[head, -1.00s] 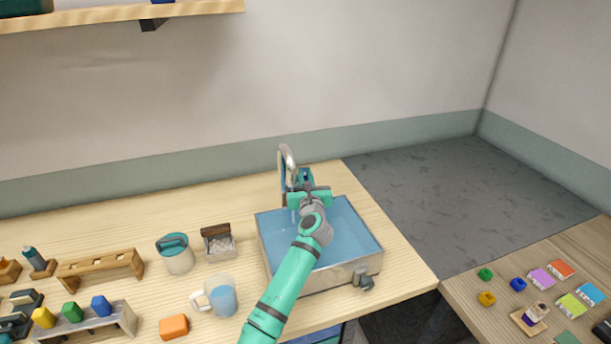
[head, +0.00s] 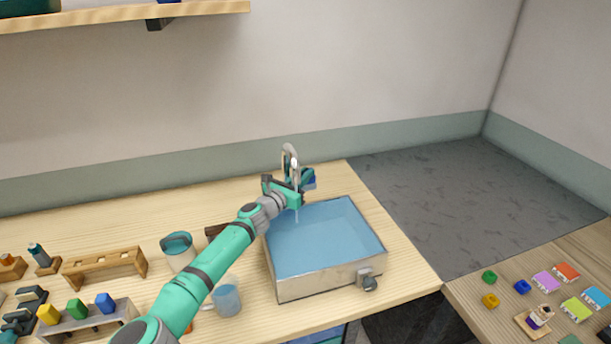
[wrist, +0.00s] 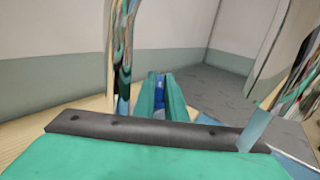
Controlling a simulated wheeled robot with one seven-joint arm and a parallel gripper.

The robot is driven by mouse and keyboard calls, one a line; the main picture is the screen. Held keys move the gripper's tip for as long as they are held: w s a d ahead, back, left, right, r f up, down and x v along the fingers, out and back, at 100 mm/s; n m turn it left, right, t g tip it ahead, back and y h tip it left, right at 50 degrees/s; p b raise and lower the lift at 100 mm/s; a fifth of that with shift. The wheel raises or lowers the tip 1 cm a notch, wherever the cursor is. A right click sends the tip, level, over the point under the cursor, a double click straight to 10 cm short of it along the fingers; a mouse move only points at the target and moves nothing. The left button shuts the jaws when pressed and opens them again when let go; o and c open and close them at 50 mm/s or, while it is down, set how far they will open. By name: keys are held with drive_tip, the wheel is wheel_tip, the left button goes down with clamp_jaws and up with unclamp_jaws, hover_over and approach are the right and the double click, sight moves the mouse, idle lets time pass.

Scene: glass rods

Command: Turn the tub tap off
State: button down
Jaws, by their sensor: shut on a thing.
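The tub (head: 330,285) is a steel basin full of blue water on the wooden table. The tub tap (head: 289,152) is a curved chrome spout at its back left corner. A thin stream of water (head: 297,214) runs from it into the tub. My gripper (head: 307,179) is at the tap, beside the spout. In the wrist view my gripper (wrist: 161,92) is shut on a small blue tap handle (wrist: 158,86), mostly hidden between the fingers. The chrome spout (wrist: 122,50) stands close by there.
A drain knob (head: 369,283) sticks out at the tub's front right. The tabletop behind the pot is clear.

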drive_tip(key=shift+a+m+h, duration=0.1)
drive_tip(key=shift+m+h, duration=0.2)
drive_tip(key=shift+h, duration=0.1)
drive_tip(key=c, duration=1.8)
unclamp_jaws()
drive_tip(key=shift+w, duration=0.1)
drive_tip(key=shift+n+y, duration=0.4)
drive_tip(key=shift+y, duration=0.2)
